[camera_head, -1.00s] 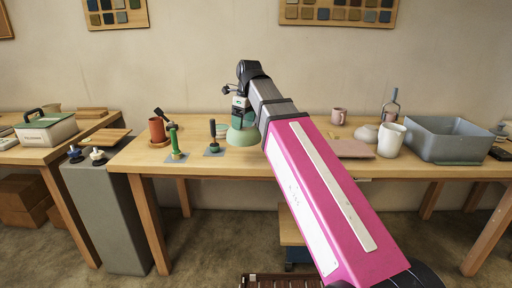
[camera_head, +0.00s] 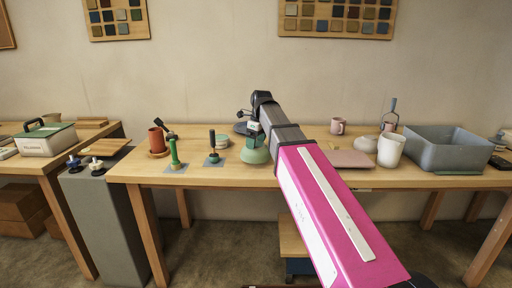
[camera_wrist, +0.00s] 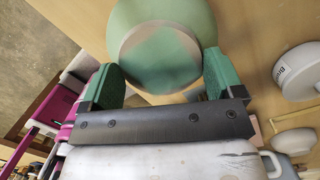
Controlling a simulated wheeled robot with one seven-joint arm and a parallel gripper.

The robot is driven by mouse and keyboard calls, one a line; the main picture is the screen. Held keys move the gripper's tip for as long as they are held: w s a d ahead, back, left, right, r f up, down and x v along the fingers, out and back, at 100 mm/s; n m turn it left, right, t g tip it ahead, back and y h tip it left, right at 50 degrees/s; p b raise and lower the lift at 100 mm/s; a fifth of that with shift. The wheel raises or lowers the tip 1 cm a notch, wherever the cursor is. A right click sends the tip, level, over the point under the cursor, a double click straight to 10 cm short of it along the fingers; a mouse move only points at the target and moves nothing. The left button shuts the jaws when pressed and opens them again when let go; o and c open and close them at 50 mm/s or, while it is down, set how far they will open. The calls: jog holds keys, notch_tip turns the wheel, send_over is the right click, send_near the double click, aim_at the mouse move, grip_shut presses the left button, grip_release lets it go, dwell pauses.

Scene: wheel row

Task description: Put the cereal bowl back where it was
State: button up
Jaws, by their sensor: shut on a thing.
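The pale green bowl (camera_head: 255,153), which I take for the cereal bowl, is at the end of my arm over the wooden table. In the head view it looks wider at the bottom than at the top. My gripper (camera_head: 254,134) is above it, partly hidden by my own arm. In the wrist view the green bowl (camera_wrist: 160,55) fills the top middle, between the two green finger pads of my gripper (camera_wrist: 160,85), which is shut on it. I cannot tell whether the bowl touches the table.
On the table (camera_head: 210,177) left of the bowl stand a dark-handled tool (camera_head: 213,158), a green-handled tool (camera_head: 174,154) and a terracotta pot (camera_head: 157,142). To the right are a pink board (camera_head: 350,159), pale bowl (camera_head: 366,144), white mug (camera_head: 391,150) and grey tub (camera_head: 448,150).

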aim_at(260, 144)
jog(key=shift+f, duration=1.3)
jog(key=o, duration=1)
jog(key=shift+f, duration=0.1)
jog(key=shift+o, duration=0.2)
notch_tip(260, 144, up, 12)
jog(key=d, duration=0.1)
jog(key=shift+s+d, duration=0.25)
